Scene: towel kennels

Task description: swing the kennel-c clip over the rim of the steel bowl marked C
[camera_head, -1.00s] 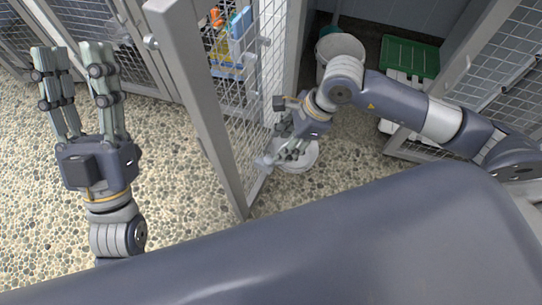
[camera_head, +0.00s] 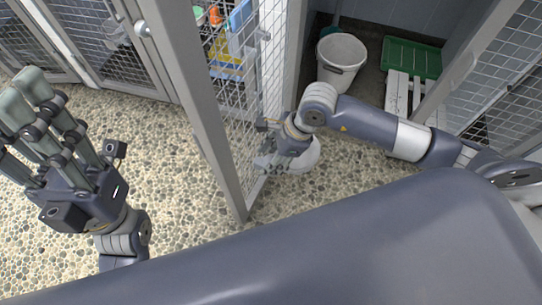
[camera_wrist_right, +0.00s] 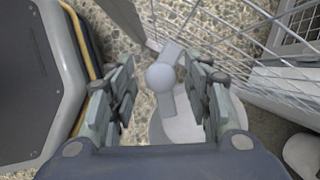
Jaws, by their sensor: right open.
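The pale steel bowl (camera_head: 309,158) is on the pebbled floor beside the open mesh gate, partly hidden by my right gripper (camera_head: 268,162). In the right wrist view, the bowl (camera_wrist_right: 183,128) shows below and between the fingers. A grey piece with a round knob, apparently the clip (camera_wrist_right: 161,77), lies between the open fingers of my right gripper (camera_wrist_right: 163,88), in front of the bowl. I cannot tell whether it touches the fingers or rim. No letter C is readable. My left gripper (camera_head: 30,120) is open and empty above the floor at the left.
The mesh gate (camera_head: 205,110) stands close left of my right gripper. Behind are a white bucket (camera_head: 341,60), a green slatted panel (camera_head: 411,58) and a shelf with coloured items (camera_head: 232,40). The pebbled floor (camera_head: 165,150) between the left gripper and gate is clear.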

